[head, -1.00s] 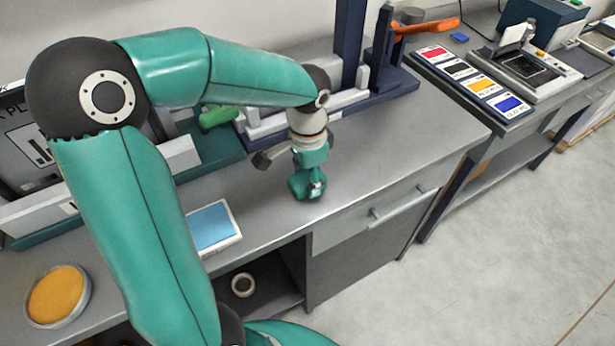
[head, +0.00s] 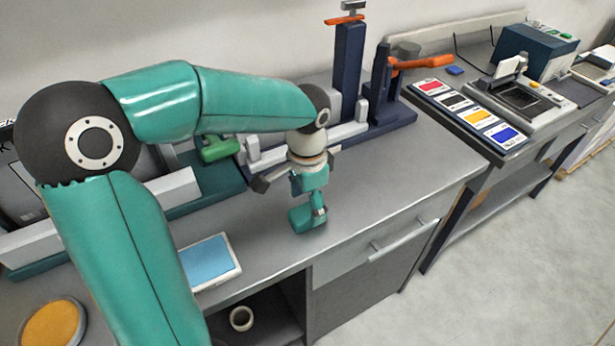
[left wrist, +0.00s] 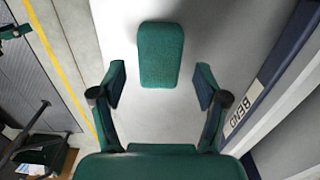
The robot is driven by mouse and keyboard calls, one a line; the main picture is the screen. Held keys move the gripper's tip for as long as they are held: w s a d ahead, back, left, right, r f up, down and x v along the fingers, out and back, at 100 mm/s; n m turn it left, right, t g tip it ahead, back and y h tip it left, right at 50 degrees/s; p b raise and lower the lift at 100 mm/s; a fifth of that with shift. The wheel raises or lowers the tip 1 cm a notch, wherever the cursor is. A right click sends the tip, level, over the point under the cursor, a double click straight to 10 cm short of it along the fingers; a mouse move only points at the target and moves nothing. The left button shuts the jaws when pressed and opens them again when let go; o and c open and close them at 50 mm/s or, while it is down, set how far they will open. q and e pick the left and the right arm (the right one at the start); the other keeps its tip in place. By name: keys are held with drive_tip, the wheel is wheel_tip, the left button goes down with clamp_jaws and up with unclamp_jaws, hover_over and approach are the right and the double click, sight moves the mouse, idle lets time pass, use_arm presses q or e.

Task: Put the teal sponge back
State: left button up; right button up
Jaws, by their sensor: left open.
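The teal sponge (left wrist: 161,55) lies flat on the grey bench in the left wrist view, just beyond my fingertips and centred across the gap. In the head view, a teal block that appears to be the sponge (head: 299,220) sits near the bench's front edge, partly behind a finger. My left gripper (left wrist: 161,84) is open and empty, with bench showing between the sponge and each finger. In the head view, the left gripper (head: 311,197) points down at the sponge. My right gripper is not in view.
A navy stand (head: 348,75) rises behind the gripper. A blue pad in a white tray (head: 238,270) and a round orange pad (head: 50,328) lie to the left. The bench right of the gripper is clear.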

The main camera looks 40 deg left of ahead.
sight(307, 210)
use_arm(q)
wheel_tip(307, 210, up, 9)
drive_tip(key=shift+p, duration=0.3)
idle(0.4)
